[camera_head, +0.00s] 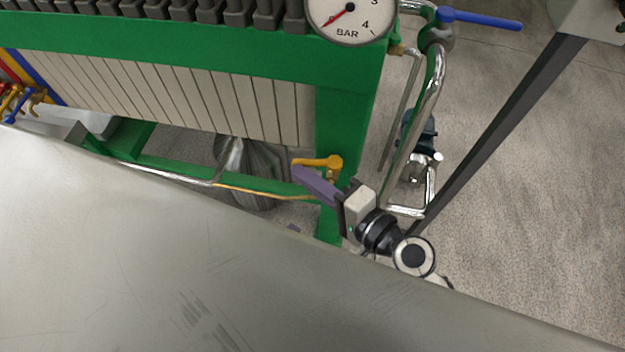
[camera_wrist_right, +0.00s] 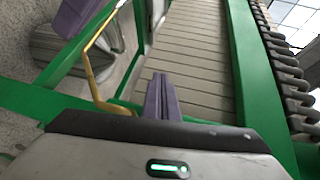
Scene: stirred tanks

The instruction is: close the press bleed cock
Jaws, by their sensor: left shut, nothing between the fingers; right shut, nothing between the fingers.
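The press bleed cock has a yellow lever (camera_head: 318,162) on the green post of the press, under its right end. The lever points left in the head view. My right gripper (camera_head: 300,173) has purple fingers, shut and empty, with tips just below the lever; I cannot tell whether they touch. The fingers also show in the right wrist view (camera_wrist_right: 162,78), beside a yellow part (camera_wrist_right: 118,108), partly hidden by the gripper body.
A grey metal surface (camera_head: 130,260) fills the foreground. The press (camera_head: 200,100) has pale plates and a gauge (camera_head: 349,14). Steel pipes (camera_head: 432,85) with a blue lever (camera_head: 485,19) stand at right. A thin brassy tube (camera_head: 265,192) runs along the lower frame. Floor is clear at far right.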

